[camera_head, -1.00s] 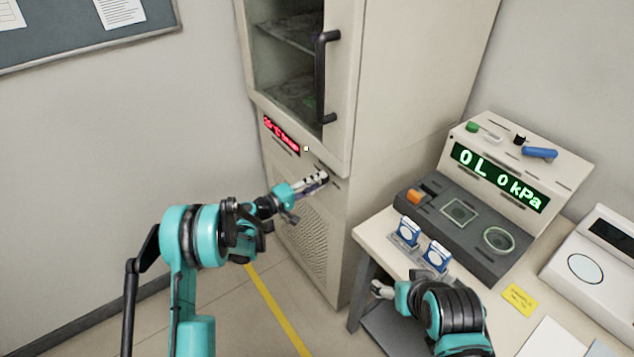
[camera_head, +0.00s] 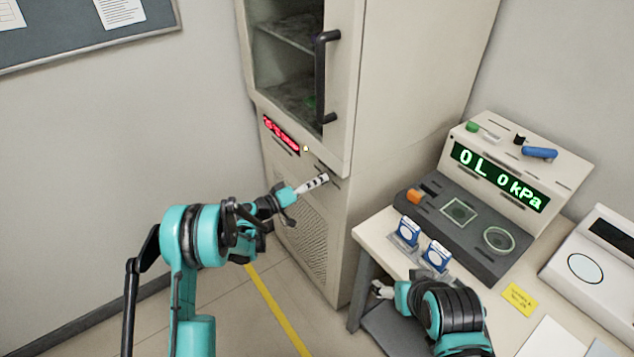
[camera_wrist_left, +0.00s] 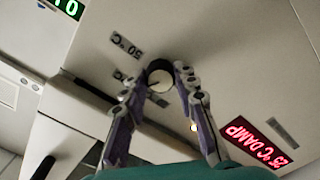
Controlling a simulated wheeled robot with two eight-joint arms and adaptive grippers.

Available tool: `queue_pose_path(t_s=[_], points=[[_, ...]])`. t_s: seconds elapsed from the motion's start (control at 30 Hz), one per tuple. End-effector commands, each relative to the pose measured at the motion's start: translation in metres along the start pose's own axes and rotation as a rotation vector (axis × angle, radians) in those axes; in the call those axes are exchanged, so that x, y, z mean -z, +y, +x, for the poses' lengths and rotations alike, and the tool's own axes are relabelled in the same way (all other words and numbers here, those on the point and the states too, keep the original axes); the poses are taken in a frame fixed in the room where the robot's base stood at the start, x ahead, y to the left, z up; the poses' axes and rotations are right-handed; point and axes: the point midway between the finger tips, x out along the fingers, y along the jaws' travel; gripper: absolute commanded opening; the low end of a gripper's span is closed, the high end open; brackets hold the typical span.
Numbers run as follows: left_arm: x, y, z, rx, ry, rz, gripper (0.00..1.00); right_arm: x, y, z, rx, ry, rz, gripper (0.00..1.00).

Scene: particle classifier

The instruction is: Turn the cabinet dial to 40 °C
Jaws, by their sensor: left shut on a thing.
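The cabinet (camera_head: 400,110) stands at the centre with the red display (camera_head: 281,135) on its front. In the left wrist view the dial (camera_wrist_left: 161,76) is a round knob with a pale face and a dark rim. My left gripper (camera_head: 318,182) is shut on the dial, one finger on each side. A "50 °C" label (camera_wrist_left: 126,46) lies beside the dial, and a second label (camera_wrist_left: 121,75) is partly hidden by a finger. The display (camera_wrist_left: 259,142) reads about "25 °C DAMP" there. My right gripper (camera_head: 381,290) is low beside the table; its jaw opening is unclear.
A black door handle (camera_head: 321,78) sticks out above the dial. A table (camera_head: 375,238) to the right carries a kPa instrument (camera_head: 515,170), blue-and-white items (camera_head: 436,255) and a yellow note (camera_head: 520,299). Floor is clear left of the cabinet.

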Motion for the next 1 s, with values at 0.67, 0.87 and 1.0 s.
queue_pose_path(t_s=[0.67, 0.87, 1.0], points=[[-0.001, 0.000, 0.000, 0.000, -0.001, 0.003, 0.49, 0.000, 0.000, 0.000, 0.000, 0.000, 0.000, 0.78], [0.000, 0.000, -0.009, 0.001, 0.000, 0.002, 0.49, 0.000, 0.000, 0.000, 0.000, 0.000, 0.000, 0.78], [0.000, -0.001, -0.034, 0.002, 0.001, 0.002, 0.49, 0.000, 0.000, 0.000, 0.000, 0.000, 0.000, 0.78]])
